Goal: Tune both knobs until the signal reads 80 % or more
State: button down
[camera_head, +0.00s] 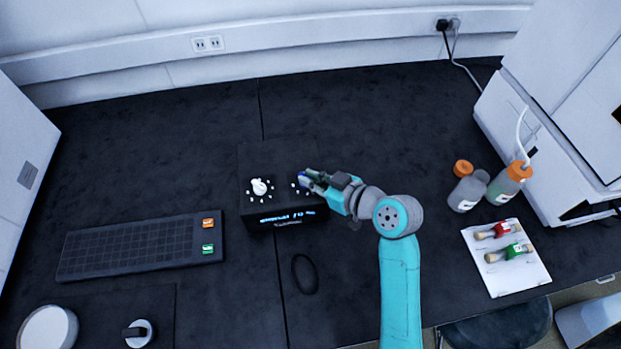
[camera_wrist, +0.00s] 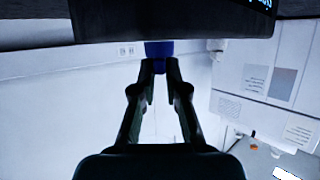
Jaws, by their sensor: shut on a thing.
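A black box (camera_head: 263,215) stands on the dark bench in the head view, with two knobs on its top and a lit display (camera_head: 287,217) on its front edge. The display is too small to read. The left knob (camera_head: 259,187) is white, with white marks around it, and nothing touches it. My gripper (camera_head: 306,180) is at the right knob, which is blue and mostly hidden by the fingers. In the wrist view the blue knob (camera_wrist: 158,49) sits between my fingertips (camera_wrist: 160,67), which are shut on it. The box (camera_wrist: 170,20) fills the top of that view.
A dark keypad (camera_head: 140,248) with orange and green keys lies left of the box. A black ring (camera_head: 305,273) lies in front. Bottles with orange caps (camera_head: 467,192) and a white card (camera_head: 505,258) with red and green items are at right. The bench behind the box is clear.

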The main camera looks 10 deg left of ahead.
jog(key=shift+f+n+g+y, duration=0.1)
jog(key=shift+n+g+y, duration=0.2)
jog(key=shift+n+g, duration=0.35)
jog(key=c, duration=1.2)
grip_release()
jog(key=shift+w, duration=0.1)
jog(key=v, duration=1.2)
